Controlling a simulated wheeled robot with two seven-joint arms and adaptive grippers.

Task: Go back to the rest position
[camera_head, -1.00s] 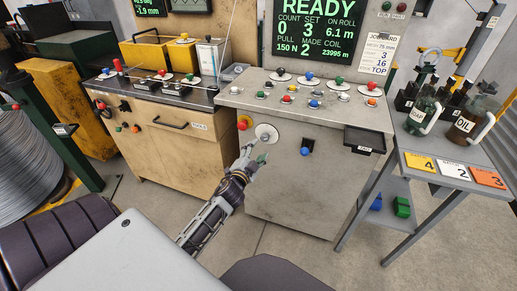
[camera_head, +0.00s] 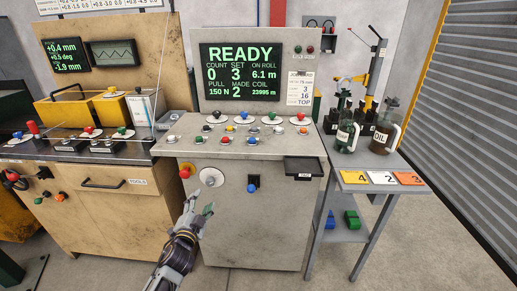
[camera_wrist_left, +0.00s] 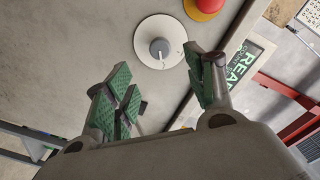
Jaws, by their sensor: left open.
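My left gripper (camera_head: 197,204) is in front of the grey control cabinet (camera_head: 222,240), just below its round white dial (camera_head: 211,177). In the left wrist view its green-padded fingers (camera_wrist_left: 165,92) are apart, with nothing between them. The white dial (camera_wrist_left: 160,42) with its grey knob lies beyond the fingers, apart from them. A red button on a yellow base (camera_wrist_left: 204,5) is beside it. My right gripper is not in view.
The cabinet top carries several coloured knobs below a screen (camera_head: 240,70) reading READY. A black tray (camera_head: 304,167) juts from the cabinet front at right. A side table (camera_head: 350,188) holds oil jugs and numbered cards. A wooden bench (camera_head: 130,215) stands at left. Floor shows in front.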

